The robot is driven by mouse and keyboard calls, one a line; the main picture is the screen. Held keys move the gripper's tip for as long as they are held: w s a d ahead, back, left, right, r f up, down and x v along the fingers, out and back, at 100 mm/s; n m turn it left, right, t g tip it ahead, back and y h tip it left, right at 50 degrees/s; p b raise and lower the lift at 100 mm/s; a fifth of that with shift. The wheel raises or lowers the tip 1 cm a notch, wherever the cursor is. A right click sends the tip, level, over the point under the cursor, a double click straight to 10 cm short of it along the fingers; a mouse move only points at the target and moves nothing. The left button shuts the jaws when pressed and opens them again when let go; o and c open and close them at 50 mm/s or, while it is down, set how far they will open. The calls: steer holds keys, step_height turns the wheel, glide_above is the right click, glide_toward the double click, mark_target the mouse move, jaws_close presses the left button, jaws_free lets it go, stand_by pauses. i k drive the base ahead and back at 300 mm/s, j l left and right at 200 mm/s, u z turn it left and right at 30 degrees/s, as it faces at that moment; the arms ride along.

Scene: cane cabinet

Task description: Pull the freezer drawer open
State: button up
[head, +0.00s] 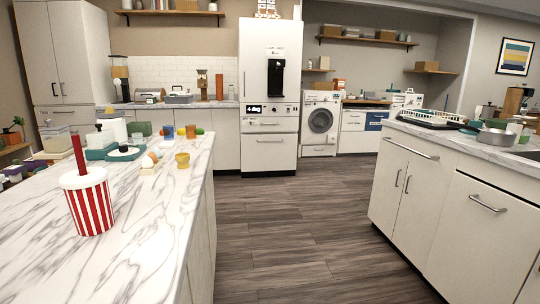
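A tall white fridge (254,55) with a dark dispenser recess (275,77) stands against the far wall, near the middle of the head view. Below its upper door is a strip with a small display (254,109). Under that are drawer fronts with bar handles, and the lowest white drawer front (269,154) looks closed. The frames carry no label that tells which drawer is the freezer drawer. My gripper is not in view, and nothing of mine touches the fridge.
A marble counter (150,235) with a red-striped cup (88,200) fills the left. White cabinets (475,230) with a sink counter stand at right. The wood floor (285,230) between them is clear up to the fridge. A washing machine (320,122) stands right of it.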

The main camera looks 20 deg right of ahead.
mark_target(269, 151)
steer(key=l+z, duration=0.3)
steer(key=i+l+z, duration=0.1)
steer(key=i+l, duration=0.35)
steer(key=l, duration=0.2)
steer(key=i+l+z, duration=0.1)
steer(key=i+l, duration=0.4)
steer(key=l, duration=0.15)
steer(key=i+l, duration=0.1)
steer(key=i, duration=0.75)
steer(key=i+l, duration=0.1)
steer(key=i, duration=2.45)
steer(key=i+u, duration=0.2)
steer(key=i, duration=0.35)
steer(key=i+u, duration=0.15)
steer(key=i, duration=0.4)
steer(key=i+l+u, duration=0.2)
steer(key=i, duration=0.35)
steer(key=i+j, duration=0.15)
steer(key=i, duration=0.25)
steer(key=i+j, duration=0.1)
steer(key=i, duration=0.35)
steer(key=i+j+z, duration=0.1)
steer(key=i, duration=0.3)
